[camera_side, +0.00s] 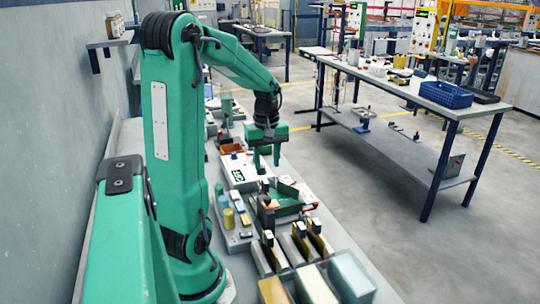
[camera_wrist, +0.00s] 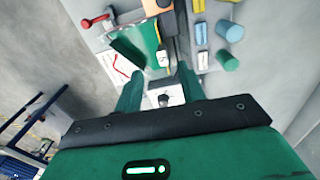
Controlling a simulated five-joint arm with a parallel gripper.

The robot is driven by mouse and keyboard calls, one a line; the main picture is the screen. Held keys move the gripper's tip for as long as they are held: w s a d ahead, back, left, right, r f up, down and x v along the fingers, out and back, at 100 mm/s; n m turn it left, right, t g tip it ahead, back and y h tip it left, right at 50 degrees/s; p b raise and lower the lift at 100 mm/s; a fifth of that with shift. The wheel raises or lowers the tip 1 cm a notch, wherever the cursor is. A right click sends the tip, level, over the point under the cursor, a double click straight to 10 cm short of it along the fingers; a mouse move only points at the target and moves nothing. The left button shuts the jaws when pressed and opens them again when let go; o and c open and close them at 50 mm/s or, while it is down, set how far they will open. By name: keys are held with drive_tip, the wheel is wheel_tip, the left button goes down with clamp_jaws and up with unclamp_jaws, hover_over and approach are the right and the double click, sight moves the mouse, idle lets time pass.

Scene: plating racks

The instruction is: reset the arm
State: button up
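My gripper (camera_side: 266,158) hangs from my green arm above the narrow bench in the side view, fingers pointing down. It is apart from the things below it. In the wrist view its two green fingers stand apart (camera_wrist: 160,84), with a gap between them. Nothing is held in the gap. A white panel with a small dark knob (camera_wrist: 163,100) shows through it, on the bench below.
The bench holds a white box with a green display (camera_side: 238,176), a green tray (camera_side: 288,207), several upright plates (camera_side: 300,246) and small cylinders (camera_side: 228,218). A grey wall (camera_side: 50,130) runs along the left. A second table with a blue crate (camera_side: 446,95) stands right, across open floor.

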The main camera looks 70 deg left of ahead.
drive_tip(key=s+d+r+m+t, duration=0.1)
drive_tip(key=d+r+m, duration=0.3)
drive_tip(key=d+m, duration=0.4)
drive_tip(key=s+d+r+m+t, duration=0.1)
drive_tip(key=d+r+m+t, duration=0.3)
drive_tip(key=d+m, duration=0.5)
drive_tip(key=d, duration=0.7)
drive_tip(key=shift+s, duration=0.35)
